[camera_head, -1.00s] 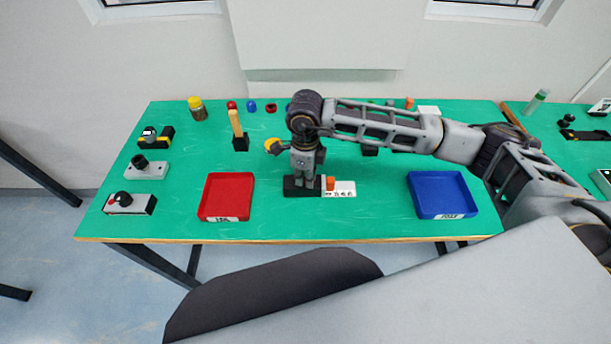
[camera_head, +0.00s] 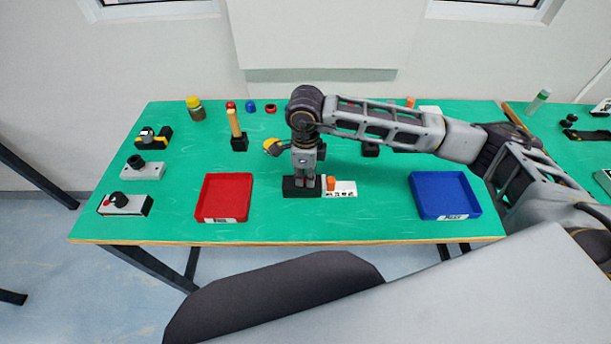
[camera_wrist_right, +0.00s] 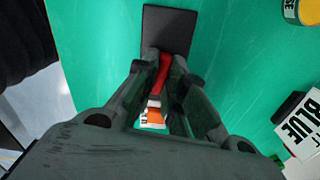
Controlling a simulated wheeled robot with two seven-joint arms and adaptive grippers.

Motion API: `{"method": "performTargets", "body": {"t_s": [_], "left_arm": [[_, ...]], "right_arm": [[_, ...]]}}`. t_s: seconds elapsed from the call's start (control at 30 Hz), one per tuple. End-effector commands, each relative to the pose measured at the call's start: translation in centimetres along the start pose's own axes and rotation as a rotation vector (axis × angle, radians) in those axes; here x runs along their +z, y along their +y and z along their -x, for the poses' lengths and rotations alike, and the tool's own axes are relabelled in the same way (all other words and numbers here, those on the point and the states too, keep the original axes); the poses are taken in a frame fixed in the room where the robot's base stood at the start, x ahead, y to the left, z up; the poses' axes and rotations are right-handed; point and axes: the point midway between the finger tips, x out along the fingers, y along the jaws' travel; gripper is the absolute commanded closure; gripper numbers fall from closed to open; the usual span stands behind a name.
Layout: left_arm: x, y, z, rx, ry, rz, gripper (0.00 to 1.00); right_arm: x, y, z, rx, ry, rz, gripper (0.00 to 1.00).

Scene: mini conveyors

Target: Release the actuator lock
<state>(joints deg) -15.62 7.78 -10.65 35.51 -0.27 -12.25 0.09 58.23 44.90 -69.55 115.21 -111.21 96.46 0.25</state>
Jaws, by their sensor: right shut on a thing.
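My right gripper (camera_head: 304,180) points straight down over a black base block (camera_head: 289,187) near the front middle of the green table. In the right wrist view the fingers (camera_wrist_right: 165,62) are shut on a red handle (camera_wrist_right: 162,72) that stands on the black base (camera_wrist_right: 168,24). The fingers hide part of the handle. A white label plate (camera_head: 345,188) with an orange knob (camera_head: 331,183) is just right of the base. My left gripper is not in view.
A red tray (camera_head: 201,199) lies to the left and a blue tray (camera_head: 421,199) to the right. Several switch boxes, one a grey box with a red button (camera_head: 125,205), line the left edge. A wooden-handled tool (camera_head: 234,122) and a yellow-lidded jar (camera_head: 194,108) stand behind.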

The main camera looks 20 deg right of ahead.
Motion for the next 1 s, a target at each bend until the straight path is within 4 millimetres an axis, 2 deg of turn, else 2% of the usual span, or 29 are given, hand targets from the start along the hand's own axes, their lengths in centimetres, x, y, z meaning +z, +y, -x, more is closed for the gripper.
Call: {"method": "performTargets", "body": {"t_s": [0.03, 0.17, 0.2, 0.4, 0.5, 0.67, 0.87, 1.0], "left_arm": [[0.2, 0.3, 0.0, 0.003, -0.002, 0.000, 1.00], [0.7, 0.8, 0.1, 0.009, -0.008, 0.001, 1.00], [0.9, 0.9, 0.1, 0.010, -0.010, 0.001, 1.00], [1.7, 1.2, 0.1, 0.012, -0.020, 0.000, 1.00], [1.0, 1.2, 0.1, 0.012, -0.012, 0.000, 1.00], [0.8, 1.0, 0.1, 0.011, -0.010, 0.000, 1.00], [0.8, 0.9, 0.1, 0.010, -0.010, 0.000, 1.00], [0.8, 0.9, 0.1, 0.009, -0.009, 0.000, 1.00]], "right_arm": [[0.0, 0.0, 0.0, 0.001, 0.001, 0.001, 0.84], [0.0, 0.0, 0.0, 0.001, 0.000, 0.000, 0.67], [0.0, 0.0, 0.0, 0.001, 0.000, 0.000, 0.66], [0.0, 0.0, 0.0, 0.000, 0.000, 0.000, 0.66], [0.0, 0.0, 0.0, 0.000, 0.000, 0.000, 0.66], [0.0, 0.0, 0.5, 0.000, -0.001, 0.000, 0.66], [0.1, 0.0, 2.3, -0.002, -0.002, 0.000, 0.66], [0.1, 0.0, 4.2, -0.002, -0.002, 0.001, 0.66]]}}
